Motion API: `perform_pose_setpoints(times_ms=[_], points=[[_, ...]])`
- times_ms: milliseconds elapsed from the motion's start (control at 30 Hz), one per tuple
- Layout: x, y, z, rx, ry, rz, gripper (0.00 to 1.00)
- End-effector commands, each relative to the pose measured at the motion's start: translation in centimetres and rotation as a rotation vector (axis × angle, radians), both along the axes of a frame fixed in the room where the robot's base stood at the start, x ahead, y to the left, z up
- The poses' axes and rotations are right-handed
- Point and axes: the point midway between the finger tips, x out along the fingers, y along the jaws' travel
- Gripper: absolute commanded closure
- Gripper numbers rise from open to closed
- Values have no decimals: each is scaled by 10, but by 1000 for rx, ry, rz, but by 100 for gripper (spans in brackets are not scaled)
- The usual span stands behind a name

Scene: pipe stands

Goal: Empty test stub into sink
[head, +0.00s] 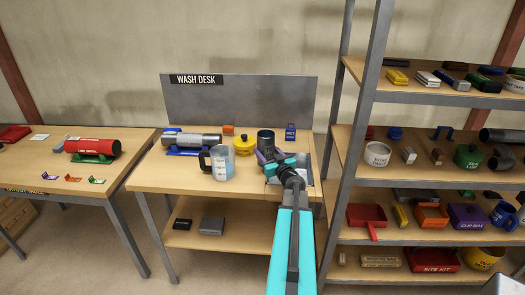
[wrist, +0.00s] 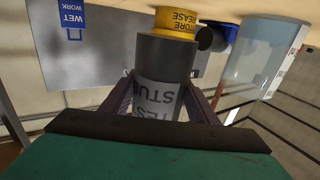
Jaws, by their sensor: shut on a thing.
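The test stub (head: 265,137) is a dark grey cylinder with a white label reading TEST STUB; it also fills the middle of the wrist view (wrist: 160,80). My gripper (head: 268,156) is shut on it, with one finger on each side in the wrist view (wrist: 160,108). The stub looks roughly upright in the head view; its inside cannot be made out. The sink (head: 305,172) is a pale grey basin at the right end of the wash desk, partly hidden by my arm. The stub is just left of the basin.
The yellow grease pot (head: 244,145) and a clear jug (head: 220,163) with bluish liquid stand left of my gripper on the wash desk (head: 160,180). A grey pipe (head: 190,140) lies in a blue stand behind. A blue WET WORK tag (head: 291,132) is behind the sink. Loaded shelves (head: 355,135) stand close right.

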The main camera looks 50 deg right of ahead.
Motion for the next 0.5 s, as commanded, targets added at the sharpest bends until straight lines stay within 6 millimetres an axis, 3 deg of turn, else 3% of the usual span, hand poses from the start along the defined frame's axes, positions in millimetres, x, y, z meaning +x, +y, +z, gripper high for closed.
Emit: perform_pose_setpoints(times_ms=[500], points=[[9,11,5,91,-63,14,94]])
